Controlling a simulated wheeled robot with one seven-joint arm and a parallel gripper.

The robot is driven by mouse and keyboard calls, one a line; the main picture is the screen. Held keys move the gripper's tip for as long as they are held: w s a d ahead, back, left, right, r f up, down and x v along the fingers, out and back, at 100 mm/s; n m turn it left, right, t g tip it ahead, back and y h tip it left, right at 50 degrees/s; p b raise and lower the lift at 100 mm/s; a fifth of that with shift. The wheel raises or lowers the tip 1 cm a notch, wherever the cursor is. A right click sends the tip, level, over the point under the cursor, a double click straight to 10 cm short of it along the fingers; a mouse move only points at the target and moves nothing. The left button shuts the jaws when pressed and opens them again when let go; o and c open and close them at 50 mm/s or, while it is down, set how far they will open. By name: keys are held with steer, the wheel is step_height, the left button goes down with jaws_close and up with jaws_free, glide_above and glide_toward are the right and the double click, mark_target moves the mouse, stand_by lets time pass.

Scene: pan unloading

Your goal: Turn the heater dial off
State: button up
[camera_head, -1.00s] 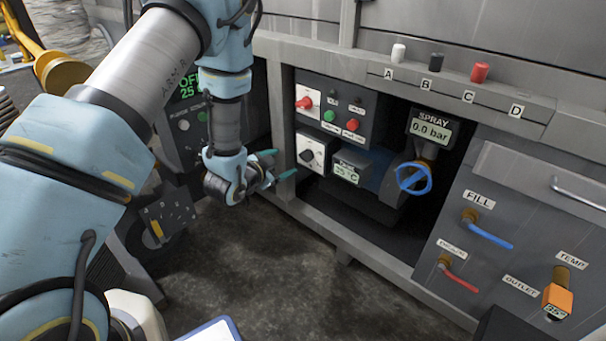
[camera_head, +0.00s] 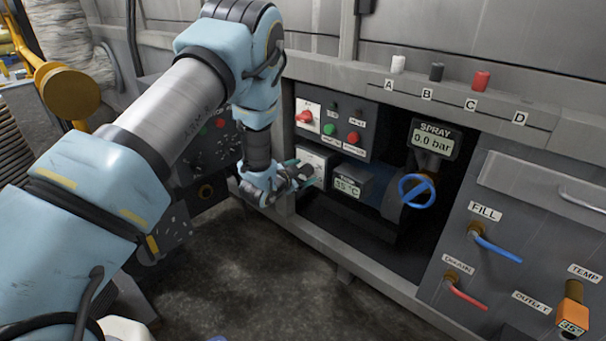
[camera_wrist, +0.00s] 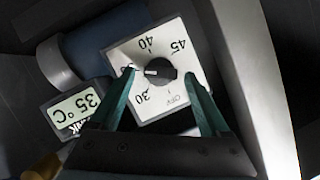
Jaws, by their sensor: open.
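The heater dial (camera_wrist: 158,72) is a black knob on a white square plate (camera_wrist: 126,53) in the wrist view. Its white pointer line faces picture-left. The plate shows 30, 40, 45 and OFF; OFF is at the lower right. My open gripper (camera_wrist: 158,78) has one teal finger on each side of the knob, with gaps visible. I cannot tell how deep the fingertips reach.
A panel with a red switch (camera_head: 304,117), green button (camera_head: 329,129) and red button (camera_head: 353,138) sits just above. A blue valve wheel (camera_head: 417,190) is to the right. The frame post (camera_head: 287,152) stands close left of the dial. The floor in front is clear.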

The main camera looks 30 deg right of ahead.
jaws_close()
stand_by(0.7)
